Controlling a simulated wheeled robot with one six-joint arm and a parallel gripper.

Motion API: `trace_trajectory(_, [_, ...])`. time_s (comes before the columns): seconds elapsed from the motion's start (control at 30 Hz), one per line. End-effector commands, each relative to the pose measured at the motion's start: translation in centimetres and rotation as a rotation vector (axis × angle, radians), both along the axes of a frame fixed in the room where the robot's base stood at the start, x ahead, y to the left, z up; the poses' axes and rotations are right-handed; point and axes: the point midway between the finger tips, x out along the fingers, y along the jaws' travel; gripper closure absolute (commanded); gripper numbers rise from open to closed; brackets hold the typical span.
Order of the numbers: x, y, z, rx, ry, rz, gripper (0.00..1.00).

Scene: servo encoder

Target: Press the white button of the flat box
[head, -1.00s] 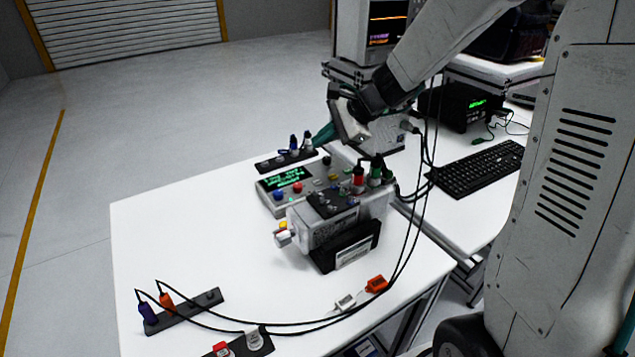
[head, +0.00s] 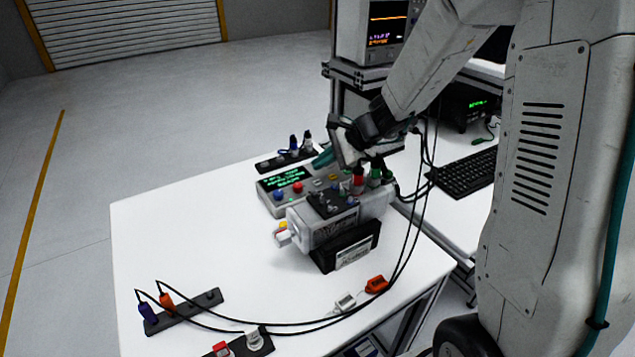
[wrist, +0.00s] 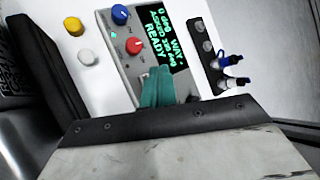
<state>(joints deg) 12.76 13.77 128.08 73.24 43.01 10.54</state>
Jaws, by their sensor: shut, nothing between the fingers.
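In the wrist view the fingers (wrist: 160,88) lie across the box face beside the display (wrist: 163,50), which reads READY. They hide the part behind them, and I cannot see the white button there. I cannot tell whether the tips touch the box.
A grey servo unit (head: 325,230) in a black stand (head: 345,247) is just in front of the box, with red and green plugs on top. A black strip (head: 275,163) with plugs stands behind. Cables loop down the table's right side.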

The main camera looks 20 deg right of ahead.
Motion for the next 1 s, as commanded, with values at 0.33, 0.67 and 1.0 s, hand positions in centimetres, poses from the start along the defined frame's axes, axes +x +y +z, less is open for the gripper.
trace_trajectory(0.33, [0.0,0.0,-2.4,0.001,0.001,0.0,1.0])
trace_trajectory(0.67, [0.0,0.0,-2.4,-0.001,0.0,0.001,1.0])
trace_trajectory(1.0, [0.0,0.0,-2.4,-0.001,0.0,0.001,1.0])
